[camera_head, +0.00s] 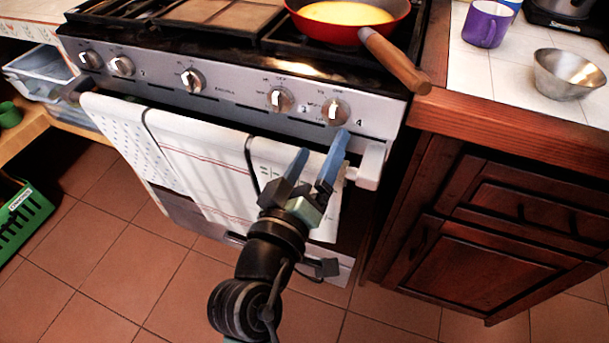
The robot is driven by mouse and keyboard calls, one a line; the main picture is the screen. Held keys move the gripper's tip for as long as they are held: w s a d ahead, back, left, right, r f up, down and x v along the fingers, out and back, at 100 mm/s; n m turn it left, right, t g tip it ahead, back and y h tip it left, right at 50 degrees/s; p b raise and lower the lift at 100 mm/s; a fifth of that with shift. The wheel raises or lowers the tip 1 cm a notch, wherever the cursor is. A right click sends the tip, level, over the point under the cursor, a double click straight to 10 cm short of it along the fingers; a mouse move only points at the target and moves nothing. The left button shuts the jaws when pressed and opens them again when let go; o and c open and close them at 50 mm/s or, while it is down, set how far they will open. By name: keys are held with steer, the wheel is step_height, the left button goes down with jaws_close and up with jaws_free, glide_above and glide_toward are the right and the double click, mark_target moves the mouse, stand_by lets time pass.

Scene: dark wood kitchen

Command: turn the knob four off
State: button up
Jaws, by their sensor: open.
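The stove's front panel carries a row of round silver knobs with white grips. Knob four (335,111) is the rightmost one, beside the printed "4". Its white grip stands roughly upright, leaning slightly. My gripper (324,160) is open and empty, below knob four and in front of the towel. Its two blue fingers point up toward the panel. The right fingertip is close below the knob in the picture; whether it touches cannot be told.
White towels (200,150) hang from the oven handle (370,165) behind my gripper. A red pan (345,20) stands on the stove, its wooden handle (395,62) jutting out above knob four. A metal bowl (568,75) and purple mug (486,24) sit on the right counter.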

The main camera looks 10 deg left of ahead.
steer(key=v, duration=0.6)
stand_by(0.4)
